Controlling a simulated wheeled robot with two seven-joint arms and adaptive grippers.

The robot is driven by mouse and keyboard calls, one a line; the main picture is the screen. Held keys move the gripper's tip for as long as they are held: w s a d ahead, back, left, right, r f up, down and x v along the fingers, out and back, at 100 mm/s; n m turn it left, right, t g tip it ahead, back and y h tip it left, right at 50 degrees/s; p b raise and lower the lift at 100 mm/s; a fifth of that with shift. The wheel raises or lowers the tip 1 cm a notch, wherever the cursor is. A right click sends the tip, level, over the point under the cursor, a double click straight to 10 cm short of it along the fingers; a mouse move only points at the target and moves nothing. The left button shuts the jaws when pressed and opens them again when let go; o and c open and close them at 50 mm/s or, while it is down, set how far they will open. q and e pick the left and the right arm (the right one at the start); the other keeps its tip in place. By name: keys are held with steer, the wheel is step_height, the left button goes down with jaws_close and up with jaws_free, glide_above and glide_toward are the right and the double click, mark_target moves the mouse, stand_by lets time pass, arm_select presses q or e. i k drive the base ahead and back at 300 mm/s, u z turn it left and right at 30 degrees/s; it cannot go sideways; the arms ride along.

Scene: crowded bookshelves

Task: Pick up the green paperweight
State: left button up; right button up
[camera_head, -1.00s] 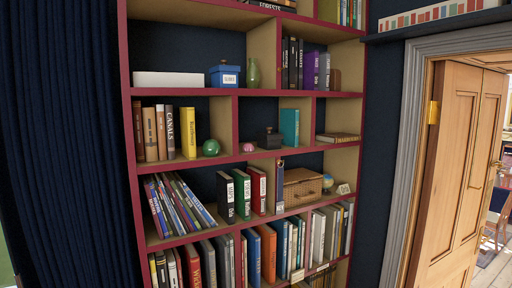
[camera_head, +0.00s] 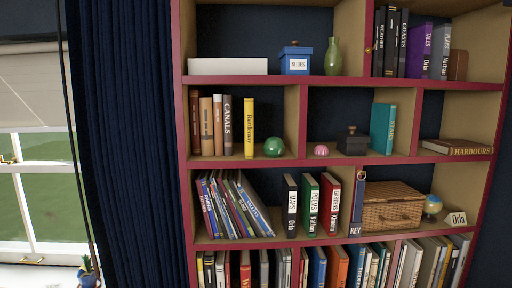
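The green paperweight (camera_head: 274,147) is a shiny round ball. It sits on the second visible shelf from the top, at the right end of the left compartment. The yellow book (camera_head: 249,127) stands to its left, and a red-edged upright divider is just to its right. Nothing covers it. Neither of my grippers shows in the head view.
A pink ball (camera_head: 321,150), a dark box (camera_head: 352,141) and a teal book (camera_head: 382,128) stand in the compartment to the right. A green vase (camera_head: 333,57) and blue box (camera_head: 296,59) are above. A dark curtain (camera_head: 125,140) hangs left of the shelves.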

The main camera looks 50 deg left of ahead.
mark_target(274, 146)
steer(key=u, duration=0.9)
steer(key=i, duration=0.8)
steer(key=u, duration=0.95)
